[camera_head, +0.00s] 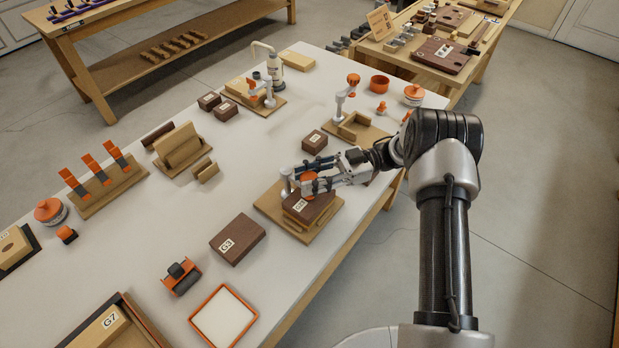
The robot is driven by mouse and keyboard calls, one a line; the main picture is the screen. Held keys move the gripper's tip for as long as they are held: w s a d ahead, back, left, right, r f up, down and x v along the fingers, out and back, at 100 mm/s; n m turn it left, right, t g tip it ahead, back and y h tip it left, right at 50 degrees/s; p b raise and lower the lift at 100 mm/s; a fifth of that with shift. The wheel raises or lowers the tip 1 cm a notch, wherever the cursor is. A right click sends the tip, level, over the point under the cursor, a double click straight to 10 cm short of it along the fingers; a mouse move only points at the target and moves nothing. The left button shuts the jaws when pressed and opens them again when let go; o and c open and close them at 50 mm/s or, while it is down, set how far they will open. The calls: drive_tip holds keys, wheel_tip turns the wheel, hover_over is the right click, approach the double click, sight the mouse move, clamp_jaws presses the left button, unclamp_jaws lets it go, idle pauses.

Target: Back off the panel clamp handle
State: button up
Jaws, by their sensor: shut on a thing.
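The panel clamp (286,187) stands on a wooden base (270,203) at the bench's near right side, with a grey post and an orange handle (309,177). A dark brown labelled block (308,207) lies under the handle on a lighter wooden piece. My gripper (310,174) reaches in from the right and is shut on the orange handle, its fingers on either side of it. The fingers partly hide the handle and the clamp's arm. I cannot tell from this view how far the clamp's tip is from the block.
A brown block (314,142) lies just behind my gripper. Another post with an orange knob (353,79) stands farther back. A brown block (237,238) and an orange-rimmed tray (223,316) lie in front. The bench middle (235,160) is clear.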

sight(317, 176)
drive_tip(key=o, duration=1.1)
drive_tip(key=v, duration=0.7)
drive_tip(key=shift+w+d+r, duration=0.1)
drive_tip(key=shift+d, duration=0.1)
